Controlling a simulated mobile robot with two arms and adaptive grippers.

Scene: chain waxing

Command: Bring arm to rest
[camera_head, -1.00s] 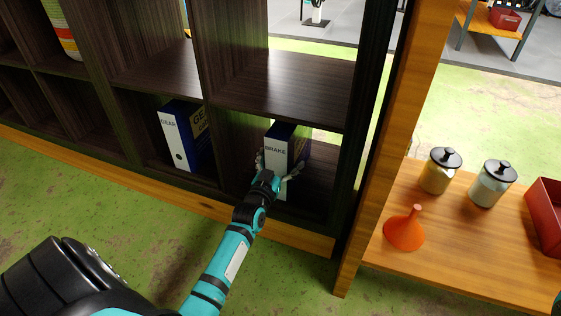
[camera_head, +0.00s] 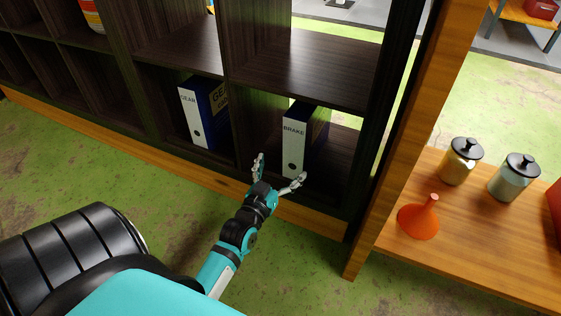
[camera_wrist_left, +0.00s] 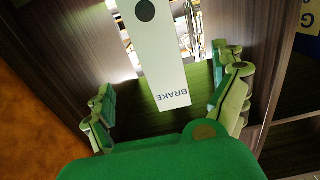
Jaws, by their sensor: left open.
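My left gripper (camera_head: 280,176) is open and empty in the head view, just in front of the lower shelf compartment. The white and blue BRAKE binder (camera_head: 294,147) stands upright in that compartment, a little beyond the fingertips. In the left wrist view the binder (camera_wrist_left: 160,55) appears between the two spread fingers (camera_wrist_left: 170,105), with its label upside down and a gap on both sides. My right gripper is in neither view.
The dark shelf (camera_head: 300,68) has a GEAR binder (camera_head: 205,112) in the compartment to the left. A wooden bench (camera_head: 480,250) at right carries an orange funnel (camera_head: 420,221) and two lidded jars (camera_head: 460,160). Green floor (camera_head: 60,165) lies open in front of the shelf.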

